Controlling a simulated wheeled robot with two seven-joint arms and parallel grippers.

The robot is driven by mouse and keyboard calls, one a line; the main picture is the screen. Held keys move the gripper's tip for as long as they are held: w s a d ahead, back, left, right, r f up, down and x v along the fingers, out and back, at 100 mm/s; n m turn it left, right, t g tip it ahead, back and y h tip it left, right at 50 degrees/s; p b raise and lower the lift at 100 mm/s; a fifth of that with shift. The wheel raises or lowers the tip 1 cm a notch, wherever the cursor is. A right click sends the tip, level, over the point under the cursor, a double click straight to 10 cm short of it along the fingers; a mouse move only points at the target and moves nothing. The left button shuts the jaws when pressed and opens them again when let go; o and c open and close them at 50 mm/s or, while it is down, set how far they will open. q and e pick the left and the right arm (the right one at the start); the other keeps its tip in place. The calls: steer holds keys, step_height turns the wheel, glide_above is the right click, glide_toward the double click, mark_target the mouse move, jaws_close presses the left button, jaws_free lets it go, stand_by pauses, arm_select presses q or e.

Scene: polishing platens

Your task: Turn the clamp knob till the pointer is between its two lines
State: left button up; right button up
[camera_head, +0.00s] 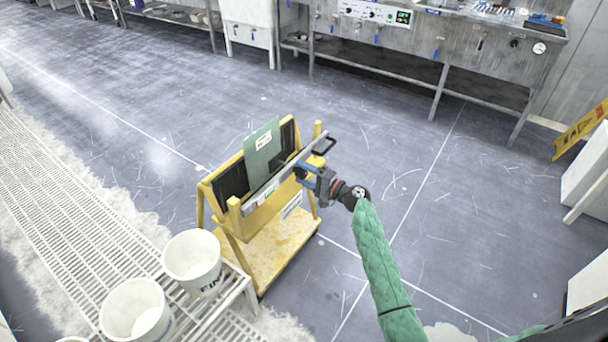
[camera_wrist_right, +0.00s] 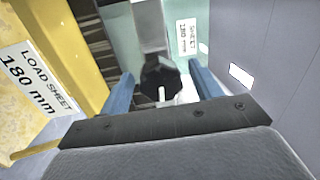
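The clamp knob (camera_wrist_right: 160,78) is black and faceted, with a short white mark on its near face, in the middle of the right wrist view. Its two lines cannot be made out. My right gripper (camera_head: 306,174) is at the right end of the metal clamp bar (camera_head: 272,188) on a yellow stand (camera_head: 275,258). In the right wrist view its blue fingers (camera_wrist_right: 163,82) stand on either side of the knob, with a visible gap at each side. The knob is hidden behind the gripper in the head view. My left gripper is not in view.
The stand holds a green sheet (camera_head: 263,150) against black pads. White buckets (camera_head: 192,262) stand on a slatted bench (camera_head: 60,215) at the left. Steel counters (camera_head: 440,40) line the back. Floor right of the stand is clear.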

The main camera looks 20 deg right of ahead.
arm_select(q)
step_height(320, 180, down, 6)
steer(key=b, duration=0.1)
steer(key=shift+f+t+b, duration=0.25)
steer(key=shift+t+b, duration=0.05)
arm_select(e)
steer(key=v, duration=0.7)
steer(key=shift+s+d, duration=0.25)
steer(key=shift+s, duration=0.05)
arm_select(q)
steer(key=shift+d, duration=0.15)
